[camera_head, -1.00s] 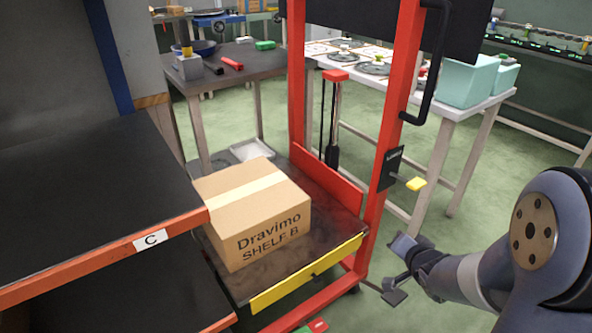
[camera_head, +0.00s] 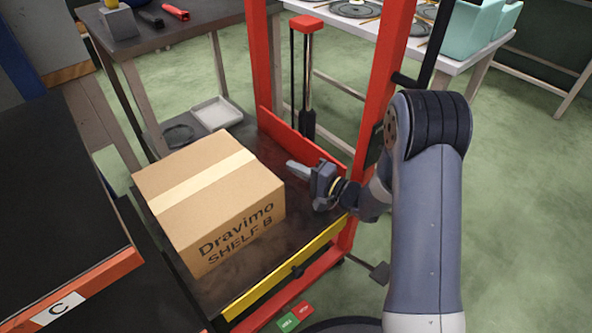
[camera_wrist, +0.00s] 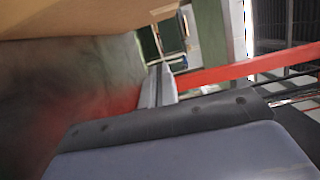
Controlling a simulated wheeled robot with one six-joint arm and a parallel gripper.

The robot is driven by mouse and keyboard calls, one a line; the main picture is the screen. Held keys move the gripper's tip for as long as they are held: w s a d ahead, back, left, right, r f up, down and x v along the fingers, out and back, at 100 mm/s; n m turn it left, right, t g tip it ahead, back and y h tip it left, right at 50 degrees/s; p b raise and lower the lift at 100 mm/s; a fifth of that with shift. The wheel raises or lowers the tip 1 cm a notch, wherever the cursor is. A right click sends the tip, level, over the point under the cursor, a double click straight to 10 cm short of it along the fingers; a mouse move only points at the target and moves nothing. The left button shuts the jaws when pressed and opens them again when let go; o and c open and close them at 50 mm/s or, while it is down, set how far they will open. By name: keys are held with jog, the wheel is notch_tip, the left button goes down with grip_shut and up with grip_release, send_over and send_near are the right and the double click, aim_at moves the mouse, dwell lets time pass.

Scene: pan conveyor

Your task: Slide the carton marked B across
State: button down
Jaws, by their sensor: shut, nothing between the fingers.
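A brown carton (camera_head: 208,190) with a pale tape strip and the print "Dravimo SHELF B" sits on the dark platform (camera_head: 240,270) of a red-framed lift. My gripper (camera_head: 290,165) is shut and empty, over the platform at the right of the carton, between it and the red back rail. A gap shows between its fingertips and the carton. In the wrist view the carton (camera_wrist: 80,15) fills the top left, and my shut fingers (camera_wrist: 157,85) point along its side.
A dark shelf (camera_head: 60,190) with an orange edge marked C (camera_head: 58,308) stands at the left. A yellow lip (camera_head: 285,275) edges the platform's front. Red lift posts (camera_head: 262,60) and a red rail (camera_head: 310,145) stand behind and right.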

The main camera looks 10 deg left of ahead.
aim_at(264, 166)
jog(key=b+x, duration=0.1)
jog(key=x, duration=0.5)
jog(key=shift+f+b, duration=0.2)
jog(key=shift+b, duration=0.2)
jog(key=shift+s+a+r+b, duration=0.1)
jog(key=shift+s+a+b, duration=0.75)
jog(key=shift+a, duration=0.4)
jog(key=shift+s+a+r, duration=0.1)
jog(key=shift+s+a, duration=0.2)
jog(key=shift+s, duration=0.15)
